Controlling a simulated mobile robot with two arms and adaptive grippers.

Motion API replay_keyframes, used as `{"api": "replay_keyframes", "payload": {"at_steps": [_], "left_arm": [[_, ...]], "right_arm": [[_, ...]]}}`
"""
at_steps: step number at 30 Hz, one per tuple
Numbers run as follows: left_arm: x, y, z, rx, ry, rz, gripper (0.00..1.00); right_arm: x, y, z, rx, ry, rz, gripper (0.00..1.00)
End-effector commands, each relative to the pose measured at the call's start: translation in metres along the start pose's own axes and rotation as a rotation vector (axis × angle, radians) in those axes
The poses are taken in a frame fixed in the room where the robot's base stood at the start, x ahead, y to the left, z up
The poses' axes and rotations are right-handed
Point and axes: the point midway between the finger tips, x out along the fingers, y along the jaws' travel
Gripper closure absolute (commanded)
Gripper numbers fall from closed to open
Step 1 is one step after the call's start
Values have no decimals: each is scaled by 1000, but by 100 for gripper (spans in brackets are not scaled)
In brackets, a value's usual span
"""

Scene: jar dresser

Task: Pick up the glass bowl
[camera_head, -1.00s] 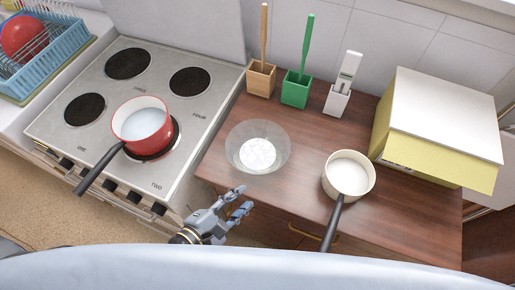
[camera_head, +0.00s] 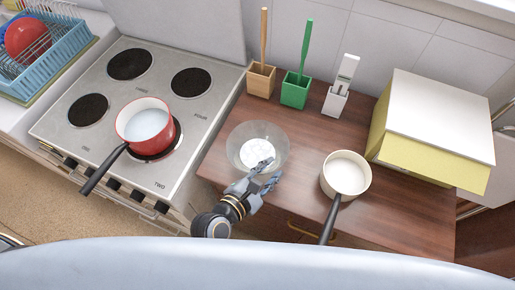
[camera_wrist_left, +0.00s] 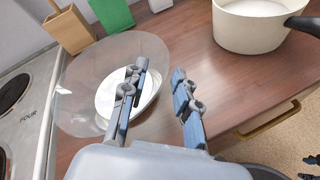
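The clear glass bowl (camera_head: 248,135) stands on the brown dresser top between the stove and a cream saucepan, with something white and round at its bottom. It also shows in the left wrist view (camera_wrist_left: 78,95), at the left. My left gripper (camera_head: 268,174) is at the bowl's front right rim. In the left wrist view my left gripper (camera_wrist_left: 158,82) is open. Its left finger overlaps the bowl and its right finger is over bare wood to the right of the bowl. Whether a finger touches the glass I cannot tell. My right gripper is not in view.
The cream saucepan (camera_head: 345,173) stands right of the bowl, its dark handle pointing forward. A red saucepan (camera_head: 144,122) is on the stove (camera_head: 100,120). A wooden holder (camera_head: 260,82), a green holder (camera_head: 296,91) and a white holder (camera_head: 335,102) line the wall. A yellow-sided box (camera_head: 434,125) stands at right.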

Motion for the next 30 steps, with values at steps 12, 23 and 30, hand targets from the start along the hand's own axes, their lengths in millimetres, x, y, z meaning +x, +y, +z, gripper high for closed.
{"api": "replay_keyframes", "payload": {"at_steps": [12,23,30], "left_arm": [[26,0,1,1,1,1,70],[26,0,0,1,1,1,100],[25,0,1,2,0,2,100]], "right_arm": [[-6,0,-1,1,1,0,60],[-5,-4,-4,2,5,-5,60],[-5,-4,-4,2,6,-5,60]]}}
